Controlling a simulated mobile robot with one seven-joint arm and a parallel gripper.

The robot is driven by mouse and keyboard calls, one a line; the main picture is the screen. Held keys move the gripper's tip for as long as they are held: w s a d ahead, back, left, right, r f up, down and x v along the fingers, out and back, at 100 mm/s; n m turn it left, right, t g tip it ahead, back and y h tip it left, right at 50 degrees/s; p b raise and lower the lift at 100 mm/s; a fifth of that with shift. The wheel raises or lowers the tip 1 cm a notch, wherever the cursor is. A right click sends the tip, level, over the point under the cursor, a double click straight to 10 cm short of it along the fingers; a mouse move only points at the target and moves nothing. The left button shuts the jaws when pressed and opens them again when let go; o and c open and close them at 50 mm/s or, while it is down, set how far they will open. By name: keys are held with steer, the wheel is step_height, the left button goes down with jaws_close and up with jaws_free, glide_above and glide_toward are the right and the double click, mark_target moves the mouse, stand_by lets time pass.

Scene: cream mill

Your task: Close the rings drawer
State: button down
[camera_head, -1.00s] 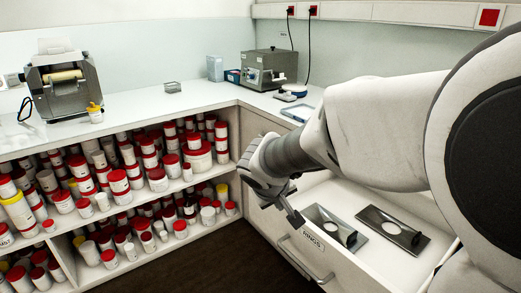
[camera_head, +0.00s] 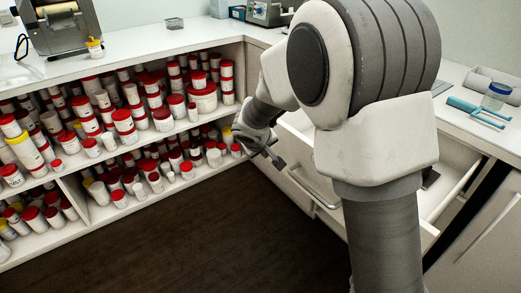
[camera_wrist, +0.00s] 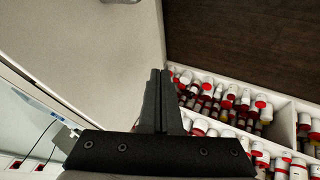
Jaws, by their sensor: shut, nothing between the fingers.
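The white rings drawer (camera_head: 300,184) stands open in the head view, with a metal bar handle (camera_head: 316,190) on its front. My arm hides most of its inside, and its label is not visible now. Part of its inside and far side wall (camera_head: 458,183) show right of my arm. My gripper (camera_head: 279,165) is shut and empty, near the left end of the drawer front. I cannot tell whether it touches. In the wrist view the closed fingers (camera_wrist: 160,74) lie beside a large pale panel (camera_wrist: 100,55), apparently the drawer front.
Open shelves (camera_head: 222,118) with several red-, white- and yellow-lidded jars stand to the left. The dark floor (camera_head: 200,235) in front is clear.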

steer(key=shift+w+d+r, duration=0.1)
steer(key=shift+w+d, duration=0.35)
steer(key=shift+d, duration=0.2)
steer(key=shift+w+d+r, duration=0.1)
steer(key=shift+w+d, duration=0.3)
steer(key=shift+d, duration=0.2)
